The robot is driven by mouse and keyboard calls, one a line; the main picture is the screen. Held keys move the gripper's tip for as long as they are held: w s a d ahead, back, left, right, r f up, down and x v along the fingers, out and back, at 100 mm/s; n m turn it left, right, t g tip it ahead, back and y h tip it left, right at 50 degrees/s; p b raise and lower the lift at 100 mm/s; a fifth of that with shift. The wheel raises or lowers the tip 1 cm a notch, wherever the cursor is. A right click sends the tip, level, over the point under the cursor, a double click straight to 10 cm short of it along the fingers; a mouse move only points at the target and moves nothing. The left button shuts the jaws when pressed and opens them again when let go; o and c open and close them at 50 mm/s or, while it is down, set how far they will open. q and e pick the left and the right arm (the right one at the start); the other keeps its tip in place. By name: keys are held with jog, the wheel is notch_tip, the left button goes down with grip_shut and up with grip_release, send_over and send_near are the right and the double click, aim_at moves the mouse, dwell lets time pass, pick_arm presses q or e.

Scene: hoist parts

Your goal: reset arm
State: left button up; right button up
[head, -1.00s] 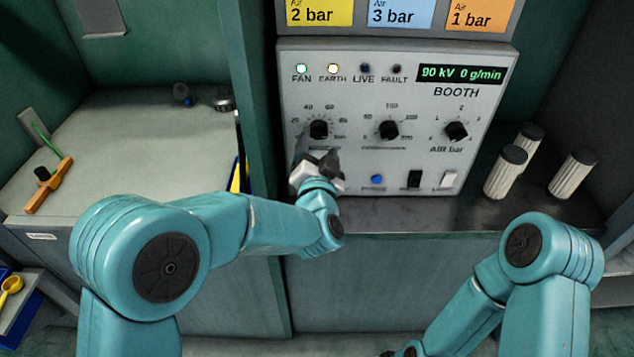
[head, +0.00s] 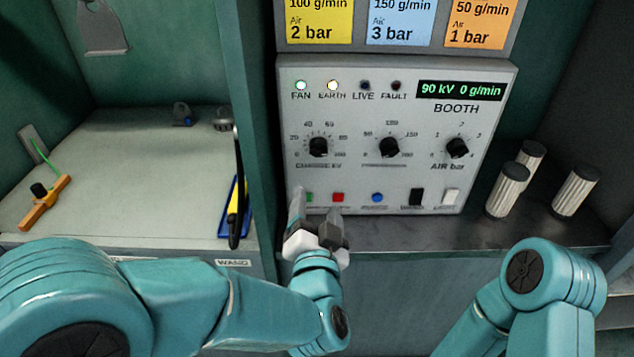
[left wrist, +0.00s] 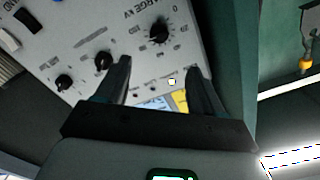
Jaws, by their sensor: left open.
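My left gripper (head: 317,219) is in front of the lower left of the booth control panel (head: 480,130). Its two fingers stand apart with nothing between them. The left wrist view shows the same open fingers (left wrist: 158,82) with the panel (left wrist: 130,30) beyond, turned over in the picture. In the head view the fingers partly cover the green button (head: 309,197); a red button (head: 338,197) shows beside it. I cannot tell whether the fingers touch the panel. My right arm shows at the lower right, but its gripper is out of view.
Several ribbed cylinders (head: 508,190) stand on the dark shelf to the right. The middle of that bench (head: 130,165) is clear.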

pick_arm(q)
jog(key=s+a+f+n+g+h, duration=0.1)
jog(key=a+f+g, duration=0.25)
jog(key=f, duration=0.75)
jog(key=s+a+f+n+g+h, duration=0.1)
jog(key=a+f+n+g, duration=0.2)
jog(key=f, duration=0.9)
jog(key=s+a+f+n+g+h, duration=0.1)
jog(key=s+f+g, duration=0.4)
jog(key=s, duration=0.5)
jog(key=s+a+f+n+g+h, duration=0.1)
jog(key=s+a+f+n+g, duration=0.3)
jog(key=s+f, duration=0.5)
jog(key=shift+s+f+g+p, duration=0.4)
jog(key=shift+s+g+p, duration=0.05)
jog(key=shift+s+g, duration=0.6)
jog(key=shift+w+a, duration=0.1)
